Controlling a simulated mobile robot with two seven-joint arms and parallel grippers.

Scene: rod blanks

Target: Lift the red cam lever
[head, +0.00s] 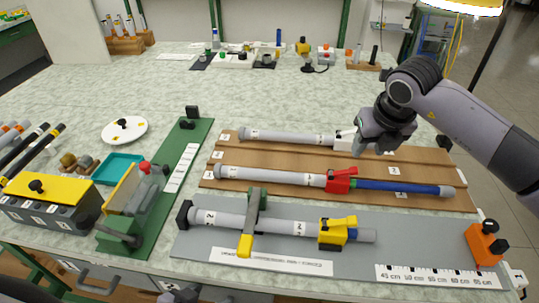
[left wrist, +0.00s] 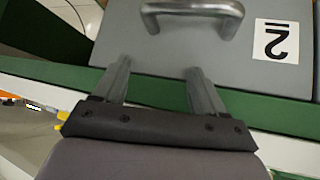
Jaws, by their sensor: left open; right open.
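The red cam lever (head: 342,180) sits on a clamp in the middle rod assembly, where a grey tube (head: 270,175) meets a blue rod (head: 405,187). It lies on a brown grooved board (head: 225,155). My right gripper (head: 372,146) is open above the back of this board, beside the white clamp (head: 346,139) of the rear tube. It is behind and to the right of the red lever and apart from it. In the left wrist view my left gripper (left wrist: 158,72) is open and empty, facing a grey drawer front (left wrist: 200,55) with a metal handle (left wrist: 192,10).
In front lies a grey board (head: 200,250) with a tube, a yellow cam clamp (head: 337,232) and a yellow-ended swing arm (head: 246,240). A green board (head: 185,150) with a vice stands left. An orange block (head: 485,243) is at right.

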